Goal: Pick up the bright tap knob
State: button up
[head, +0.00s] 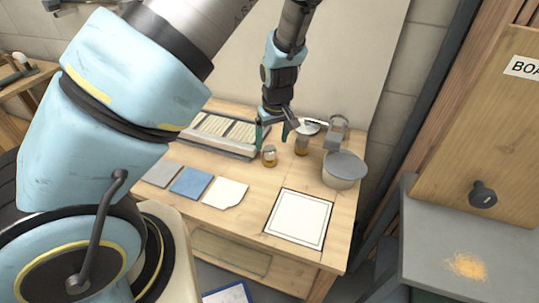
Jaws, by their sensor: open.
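Two small knob-like pieces with brassy sides stand on the wooden workbench (255,203). The left piece (269,157) has a pale, shiny top, and the right piece (301,146) is partly covered from above. I cannot tell for sure which is the bright tap knob. My gripper (272,138) points down above the bench, its fingers apart and nothing seen between them. It is just above and behind the left piece in the picture. I cannot tell whether a finger touches anything.
A ribbed tray (222,132) lies behind left. Flat sheets and a white framed square (299,219) lie in front.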

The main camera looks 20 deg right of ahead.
aim_at(270, 148)
jog(key=f, duration=0.2)
jog(key=w+f, duration=0.1)
jog(key=f, duration=0.2)
jog(key=shift+a+p, duration=0.15)
jog(key=shift+p, duration=0.25)
jog(key=shift+c, duration=0.3)
grip_shut()
